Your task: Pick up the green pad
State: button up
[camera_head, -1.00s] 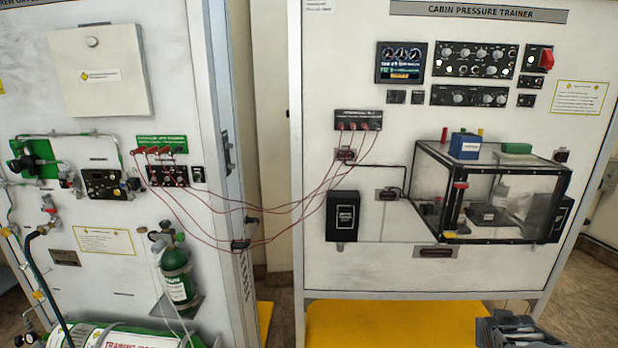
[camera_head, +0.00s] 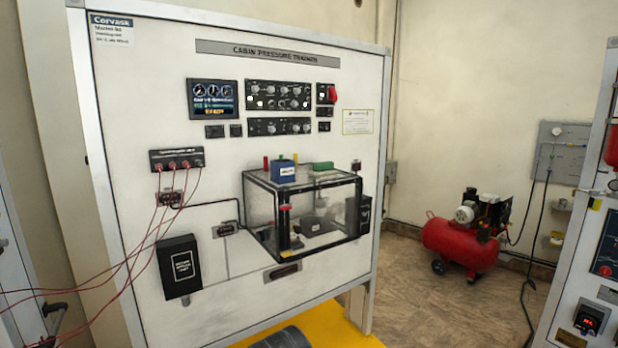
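The green pad (camera_head: 323,166) is a small flat block. It lies on top of the clear, black-framed chamber (camera_head: 262,217) on the cabin pressure trainer panel, toward the right of the lid. A blue block (camera_head: 284,170) stands to its left on the same lid. My gripper's fingers are not in view. Only a dark grey rounded part, probably of my arm, shows at the bottom edge, well below and apart from the pad.
The upright trainer panel (camera_head: 120,150) carries the chamber and a black box (camera_head: 180,266). Red cables (camera_head: 120,268) hang at the left. A yellow base (camera_head: 330,322) lies below the panel. A red compressor (camera_head: 460,246) stands on open floor at the right.

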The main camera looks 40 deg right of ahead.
aim_at(319, 169)
jog(key=z, duration=1.05)
